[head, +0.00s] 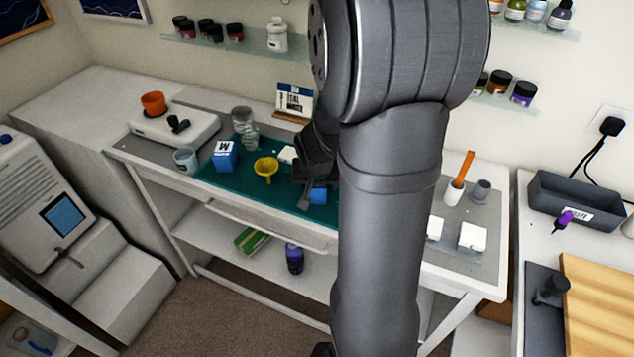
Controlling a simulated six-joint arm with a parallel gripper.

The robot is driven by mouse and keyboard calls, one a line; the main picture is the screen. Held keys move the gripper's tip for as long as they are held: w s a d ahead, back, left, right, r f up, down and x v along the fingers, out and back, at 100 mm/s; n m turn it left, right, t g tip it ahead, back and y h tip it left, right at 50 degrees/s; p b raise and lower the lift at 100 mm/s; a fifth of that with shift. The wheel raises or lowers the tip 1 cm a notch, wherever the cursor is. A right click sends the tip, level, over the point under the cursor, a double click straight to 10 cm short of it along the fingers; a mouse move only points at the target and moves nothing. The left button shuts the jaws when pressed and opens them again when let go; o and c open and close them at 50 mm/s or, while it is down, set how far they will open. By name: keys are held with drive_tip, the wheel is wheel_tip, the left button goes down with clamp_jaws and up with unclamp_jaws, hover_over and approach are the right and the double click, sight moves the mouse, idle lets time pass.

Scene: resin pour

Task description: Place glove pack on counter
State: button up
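A blue box with a white top marked "M" (224,156) stands on the teal mat (228,184) on the white workbench. A small blue item (318,195) shows right beside my gripper (308,196), over the right part of the mat. I cannot tell which of the two blue things is the glove pack. My gripper points down at the mat, and one dark finger shows just left of the small blue item. My arm hides the other finger, so whether it grips the item is unclear. A white counter (538,228) stands at the right.
A yellow funnel (265,168), a grey-white cup (186,160) and stacked clear cups (243,125) stand near the "M" box. A dark tray (575,200) and a wooden board (600,295) occupy the right counter. My arm hides the bench's middle right.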

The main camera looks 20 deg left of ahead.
drive_tip(key=shift+s+r, duration=0.1)
drive_tip(key=shift+r, duration=0.5)
drive_tip(key=v, duration=1.1)
drive_tip(key=x, duration=1.2)
drive_tip(key=shift+s+d+f, duration=0.1)
drive_tip(key=shift+f, duration=0.1)
drive_tip(key=shift+r, duration=0.2)
